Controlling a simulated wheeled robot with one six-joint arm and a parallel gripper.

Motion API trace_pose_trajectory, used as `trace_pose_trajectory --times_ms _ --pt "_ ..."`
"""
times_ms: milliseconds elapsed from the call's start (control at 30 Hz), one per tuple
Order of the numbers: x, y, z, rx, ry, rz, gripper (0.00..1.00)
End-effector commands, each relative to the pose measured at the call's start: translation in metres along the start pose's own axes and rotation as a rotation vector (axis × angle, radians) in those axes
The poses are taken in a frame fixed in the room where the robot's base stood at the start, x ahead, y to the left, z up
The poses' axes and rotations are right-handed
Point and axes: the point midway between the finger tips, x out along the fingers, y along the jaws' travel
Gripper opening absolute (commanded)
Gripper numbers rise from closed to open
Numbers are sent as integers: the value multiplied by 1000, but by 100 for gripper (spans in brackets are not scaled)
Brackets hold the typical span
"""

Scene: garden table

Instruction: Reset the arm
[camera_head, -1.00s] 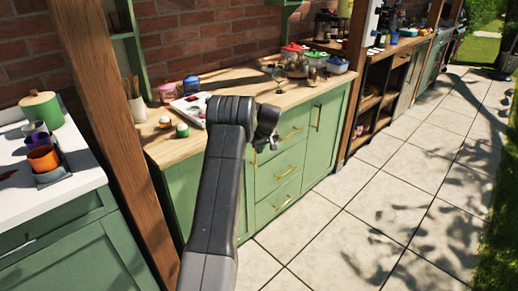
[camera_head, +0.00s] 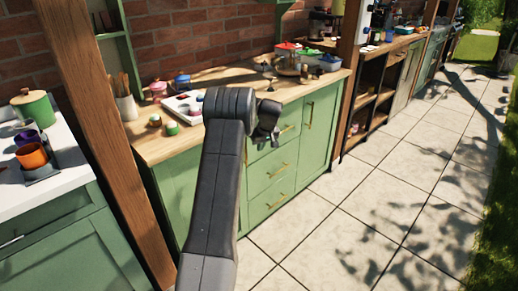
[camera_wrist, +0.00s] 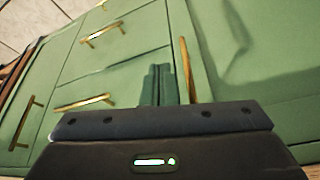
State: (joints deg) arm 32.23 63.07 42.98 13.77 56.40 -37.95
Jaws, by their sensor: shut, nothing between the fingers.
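My arm rises from the bottom of the head view and bends at the elbow in front of the wooden counter (camera_head: 205,85). My gripper (camera_head: 264,143) hangs beyond the elbow, partly hidden by it, in front of the green drawers (camera_head: 271,180). In the wrist view my gripper (camera_wrist: 158,85) shows its two fingers together, shut with nothing between them. Behind the fingers are green cabinet fronts with brass handles (camera_wrist: 103,35). I cannot tell the exact gap between the fingers and the cabinet.
A wooden post (camera_head: 108,130) stands left of my arm. A white counter (camera_head: 65,180) with a green pot (camera_head: 33,107) and cups is at the left. Small pots, a white tray (camera_head: 183,105) and bowls stand on the wooden counter. The tiled floor (camera_head: 390,190) at the right is clear.

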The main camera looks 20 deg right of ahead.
Motion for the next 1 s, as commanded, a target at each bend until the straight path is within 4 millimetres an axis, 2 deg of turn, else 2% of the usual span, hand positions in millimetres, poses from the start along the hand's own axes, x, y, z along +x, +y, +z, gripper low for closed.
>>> trace_pose_trajectory --times_ms 33,200,400,667,1000 --pt "-12 1 -2 -1 2 1 0" --pt "-44 8 -3 -1 1 1 0" --pt "-71 13 -3 0 -2 0 0" --pt "-80 15 -3 0 -3 -1 0" --pt "-73 13 -2 -1 -4 -2 0"
